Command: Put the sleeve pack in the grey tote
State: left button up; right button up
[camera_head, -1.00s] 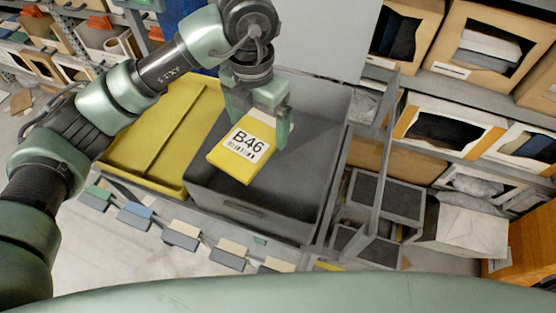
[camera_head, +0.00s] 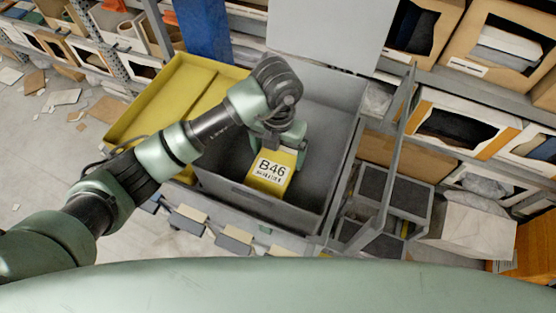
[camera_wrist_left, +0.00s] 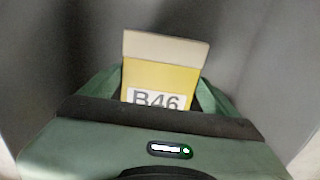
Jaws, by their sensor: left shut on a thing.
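The sleeve pack (camera_head: 270,172) is yellow with a white label reading B46. My left gripper (camera_head: 286,146) is shut on it and holds it down inside the grey tote (camera_head: 334,180). In the left wrist view the pack (camera_wrist_left: 162,78) sits between the two green fingers (camera_wrist_left: 160,92), its cream end pointing away and grey tote walls around it. I cannot tell whether the pack touches the tote floor. My right gripper is not in view.
A yellow tray (camera_head: 170,100) stands against the left side of the grey tote. Racks with boxes (camera_head: 455,130) line the right. Grey frames (camera_head: 385,205) stand right of the tote. Small coloured tabs (camera_head: 190,218) run along the front edge.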

aim_at(278, 157)
pick_arm(q)
notch_tip(278, 157, down, 5)
jog(key=shift+r, duration=0.2)
jog(key=shift+f, duration=0.2)
jog(key=o, duration=1.3)
jog(key=shift+r, duration=0.15)
